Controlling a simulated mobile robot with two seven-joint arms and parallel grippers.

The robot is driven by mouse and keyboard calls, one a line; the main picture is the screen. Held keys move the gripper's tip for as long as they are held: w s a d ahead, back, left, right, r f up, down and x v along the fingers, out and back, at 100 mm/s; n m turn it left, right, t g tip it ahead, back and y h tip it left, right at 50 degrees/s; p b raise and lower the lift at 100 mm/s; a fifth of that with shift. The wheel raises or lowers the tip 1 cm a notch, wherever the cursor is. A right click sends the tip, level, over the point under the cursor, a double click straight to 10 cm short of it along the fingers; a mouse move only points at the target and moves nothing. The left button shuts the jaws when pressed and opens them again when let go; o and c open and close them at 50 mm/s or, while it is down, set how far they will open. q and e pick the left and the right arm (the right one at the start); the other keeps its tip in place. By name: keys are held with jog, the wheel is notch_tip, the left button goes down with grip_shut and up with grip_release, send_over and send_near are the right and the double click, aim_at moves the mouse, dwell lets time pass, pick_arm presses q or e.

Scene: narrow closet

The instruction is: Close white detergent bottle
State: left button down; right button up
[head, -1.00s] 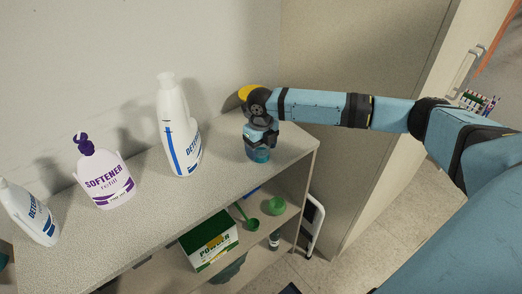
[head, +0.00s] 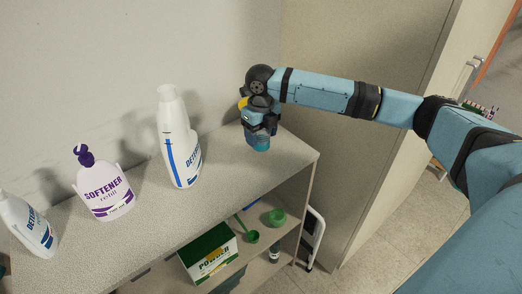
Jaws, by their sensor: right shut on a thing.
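A tall white detergent bottle (head: 181,150) with a blue stripe and blue lettering stands upright on the shelf top (head: 225,170). Its narrow white neck points up, with no coloured cap visible on it. My right gripper (head: 260,137) is to the right of the bottle, clear of it, pointing down over the right end of the shelf top. It is shut on a small blue thing (head: 261,145), mostly hidden by the fingers; I cannot tell whether it touches the surface. My left gripper is out of view.
A white softener bottle (head: 103,190) with a purple top and another white detergent bottle (head: 27,226) stand to the left. Below are a green powder box (head: 208,253), a green scoop (head: 252,237) and a green cup (head: 277,217). A wall is behind; a tall cabinet panel (head: 365,150) is at right.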

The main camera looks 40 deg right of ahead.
notch_tip(320, 180, up, 10)
jog(key=shift+r, duration=0.15)
dwell(0.3)
